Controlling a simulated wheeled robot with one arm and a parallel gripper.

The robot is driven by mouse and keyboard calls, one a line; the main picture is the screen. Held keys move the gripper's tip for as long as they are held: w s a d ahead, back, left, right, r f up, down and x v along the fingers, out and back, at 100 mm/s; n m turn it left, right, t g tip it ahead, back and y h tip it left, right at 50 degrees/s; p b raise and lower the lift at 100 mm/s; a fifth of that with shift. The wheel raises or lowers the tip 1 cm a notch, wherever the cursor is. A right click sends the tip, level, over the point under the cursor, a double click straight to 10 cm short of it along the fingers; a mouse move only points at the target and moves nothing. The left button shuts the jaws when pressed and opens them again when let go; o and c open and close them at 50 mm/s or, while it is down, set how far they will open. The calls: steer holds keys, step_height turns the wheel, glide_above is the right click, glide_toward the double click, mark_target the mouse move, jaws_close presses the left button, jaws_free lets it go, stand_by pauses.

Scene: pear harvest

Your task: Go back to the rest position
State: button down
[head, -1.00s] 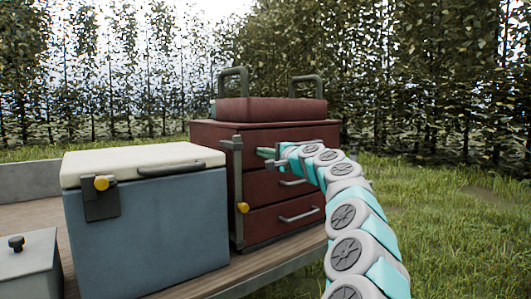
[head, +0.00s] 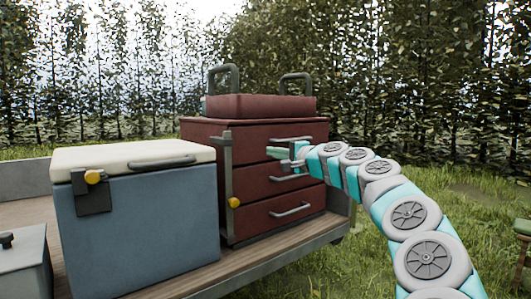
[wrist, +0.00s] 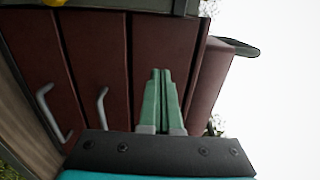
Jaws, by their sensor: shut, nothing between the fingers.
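My gripper (head: 288,147) is in front of the upper part of a dark red drawer chest (head: 207,159) in the head view. In the wrist view its two green fingers (wrist: 160,85) lie together, shut with nothing between them, pointing at the chest front (wrist: 103,45). I cannot tell whether the fingertips touch the chest. My arm (head: 385,185) reaches in from the lower right.
A blue cooler (head: 140,235) with a cream lid stands left of the chest on a wooden trailer bed (head: 250,270). A red case (head: 262,106) with grey handles sits on the chest. A small grey box (head: 25,265) is at lower left. Grass (head: 330,275) lies to the right.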

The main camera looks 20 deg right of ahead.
steer(key=shift+v, duration=2)
steer(key=s+a+f+n+g+y, duration=0.1)
steer(key=s+a+f+n+g, duration=0.15)
steer(key=a, duration=0.45)
steer(key=s+a+f+n+g+y, duration=0.1)
steer(key=s+a+n+g, duration=0.1)
steer(key=s+a+n, duration=0.3)
steer(key=s+a+f+g+y, duration=0.1)
steer(key=s+a+f+g, duration=0.15)
steer(key=a, duration=0.55)
steer(key=s+a+f+n+g, duration=0.2)
steer(key=s+a+f+n, duration=0.1)
steer(key=s+a+f, duration=0.35)
steer(key=s+f+n+g+h, duration=0.3)
steer(key=s+f+g+h, duration=0.2)
steer(key=s+f, duration=1.15)
steer(key=s+d+f+g+h, duration=0.2)
steer(key=s+d+f, duration=0.2)
steer(key=s, duration=0.5)
steer(key=s+d+f+g+h, duration=0.2)
steer(key=s+d+f, duration=0.3)
steer(key=s, duration=0.3)
steer(key=shift+s+d+f+g, duration=0.2)
steer(key=shift+s+d+g, duration=0.2)
steer(key=shift+n, duration=0.25)
